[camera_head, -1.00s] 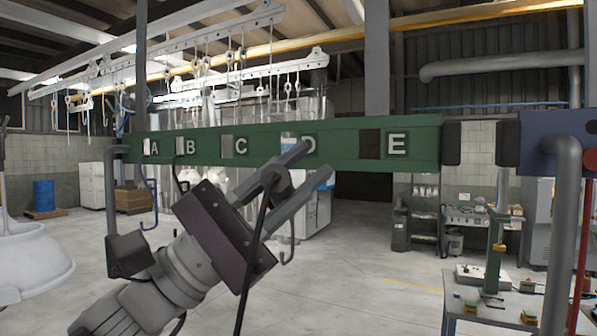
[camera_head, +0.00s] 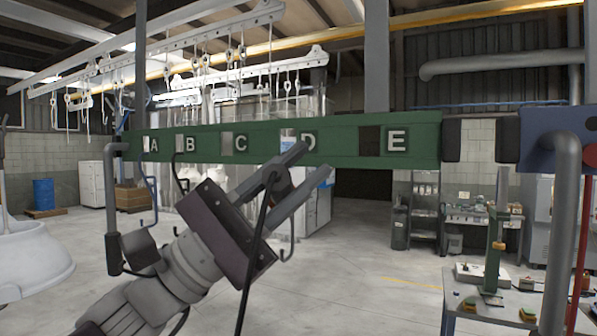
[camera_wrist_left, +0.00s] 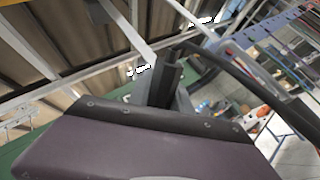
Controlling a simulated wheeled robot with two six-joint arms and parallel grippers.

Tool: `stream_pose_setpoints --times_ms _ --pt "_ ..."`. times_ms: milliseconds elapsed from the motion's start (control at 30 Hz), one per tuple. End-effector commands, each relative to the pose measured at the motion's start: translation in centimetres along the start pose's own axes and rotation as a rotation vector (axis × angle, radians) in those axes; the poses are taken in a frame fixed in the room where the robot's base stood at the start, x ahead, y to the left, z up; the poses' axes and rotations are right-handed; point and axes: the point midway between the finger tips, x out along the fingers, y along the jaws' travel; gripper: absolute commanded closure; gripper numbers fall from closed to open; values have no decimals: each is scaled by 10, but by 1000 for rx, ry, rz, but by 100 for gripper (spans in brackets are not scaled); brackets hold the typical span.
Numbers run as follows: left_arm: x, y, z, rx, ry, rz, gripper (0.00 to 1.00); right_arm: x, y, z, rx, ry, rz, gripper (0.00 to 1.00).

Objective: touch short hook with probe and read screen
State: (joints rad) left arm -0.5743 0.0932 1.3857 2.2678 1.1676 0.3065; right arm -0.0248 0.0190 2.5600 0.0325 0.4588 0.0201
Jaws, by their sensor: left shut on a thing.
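The green rail (camera_head: 345,145) spans the head view and bears the letters A to E. A blue hook (camera_head: 154,190) hangs below A. A dark hook (camera_head: 181,180) hangs below B, and a grey hook (camera_head: 292,235) below D; my arm may hide parts of them, so I cannot tell which is the short one. My left gripper (camera_head: 314,162) is in front of the rail near D, shut on a dark probe (camera_head: 276,180) with a black cable. The probe also shows in the left wrist view (camera_wrist_left: 172,82). No readable screen shows. My right gripper is not in view.
A blue box (camera_head: 545,135) sits at the rail's right end. A workbench (camera_head: 510,305) with a green stand (camera_head: 494,250) is at the lower right. White overhead racks with hooks hang behind the rail. The floor (camera_head: 350,290) right of my gripper is clear.

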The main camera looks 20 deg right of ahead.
Motion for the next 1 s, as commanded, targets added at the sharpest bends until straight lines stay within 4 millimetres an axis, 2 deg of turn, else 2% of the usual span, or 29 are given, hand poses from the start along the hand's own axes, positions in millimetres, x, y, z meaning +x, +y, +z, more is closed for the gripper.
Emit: stream_pose_setpoints --times_ms 1000 --pt "0 0 73 1 -2 0 100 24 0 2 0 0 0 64"
